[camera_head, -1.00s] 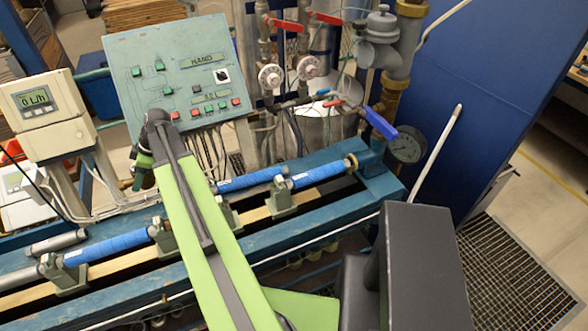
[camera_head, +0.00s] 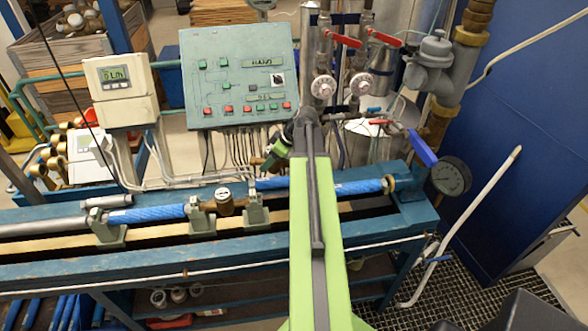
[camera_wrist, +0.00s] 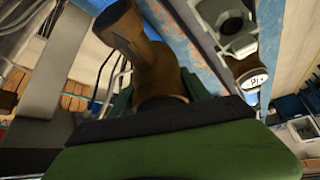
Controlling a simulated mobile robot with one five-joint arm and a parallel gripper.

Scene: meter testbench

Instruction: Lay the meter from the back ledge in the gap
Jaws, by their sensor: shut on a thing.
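My gripper (camera_head: 277,153) is shut on a brass meter (camera_wrist: 148,52), which fills the space between the green fingers in the wrist view. In the head view only a small part of this held meter (camera_head: 257,161) shows, behind the pipe line and in front of the control panel. Another brass meter (camera_head: 225,197) with a round top lies in the pipe line between two grey-green supports. It also shows in the wrist view, with a pale marked face (camera_wrist: 254,78). My arm hides part of the line to the right of the supports.
Blue pipes (camera_head: 148,213) run along the bench's teal frame (camera_head: 150,263). The control panel (camera_head: 236,80) and a flow display (camera_head: 118,77) stand behind. Valves and a gauge (camera_head: 451,176) crowd the right. Several brass pieces (camera_head: 48,168) are at far left.

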